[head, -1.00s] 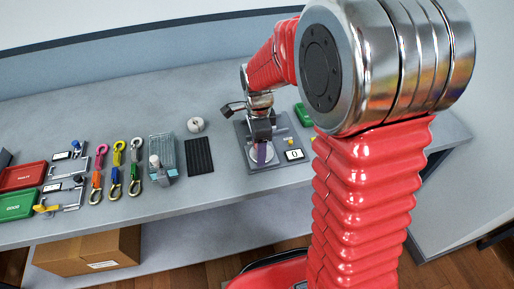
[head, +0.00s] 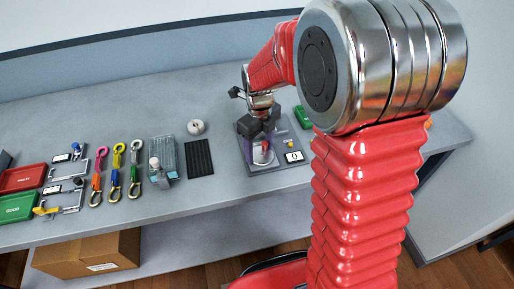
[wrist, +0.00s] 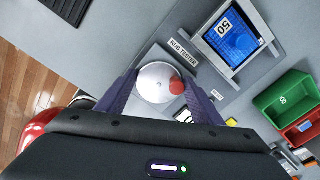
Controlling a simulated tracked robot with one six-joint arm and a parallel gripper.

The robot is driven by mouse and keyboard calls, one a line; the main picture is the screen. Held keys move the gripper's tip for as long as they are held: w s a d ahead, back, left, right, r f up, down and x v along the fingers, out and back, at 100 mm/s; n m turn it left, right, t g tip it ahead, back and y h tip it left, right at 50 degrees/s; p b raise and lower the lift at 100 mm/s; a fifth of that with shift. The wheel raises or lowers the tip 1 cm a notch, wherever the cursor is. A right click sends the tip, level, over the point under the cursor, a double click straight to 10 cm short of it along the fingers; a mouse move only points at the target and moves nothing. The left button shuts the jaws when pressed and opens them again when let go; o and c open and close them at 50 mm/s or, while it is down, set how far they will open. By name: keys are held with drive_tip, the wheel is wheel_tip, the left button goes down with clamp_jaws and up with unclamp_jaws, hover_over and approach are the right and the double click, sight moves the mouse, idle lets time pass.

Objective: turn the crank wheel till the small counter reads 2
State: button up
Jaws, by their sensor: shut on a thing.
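The crank wheel (wrist: 151,88) is a round silver disc with a red knob (wrist: 177,86) near its rim. In the head view my gripper (head: 260,149) points down over the plate. The small white counter (head: 294,157) beside the wheel appears to read 0. In the wrist view the counter's digit cannot be made out.
Left of the tester are a black ribbed mat (head: 199,158), a white round object (head: 196,127), several colored hook straps and red and green trays.

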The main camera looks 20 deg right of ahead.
sight(260, 153)
drive_tip(key=shift+d+f+m, duration=0.1)
drive_tip(key=shift+d+m, duration=0.05)
drive_tip(key=shift+m, duration=1.45)
drive_tip(key=o, duration=1)
wheel_tip(260, 153, up, 14)
drive_tip(key=shift+f, duration=0.1)
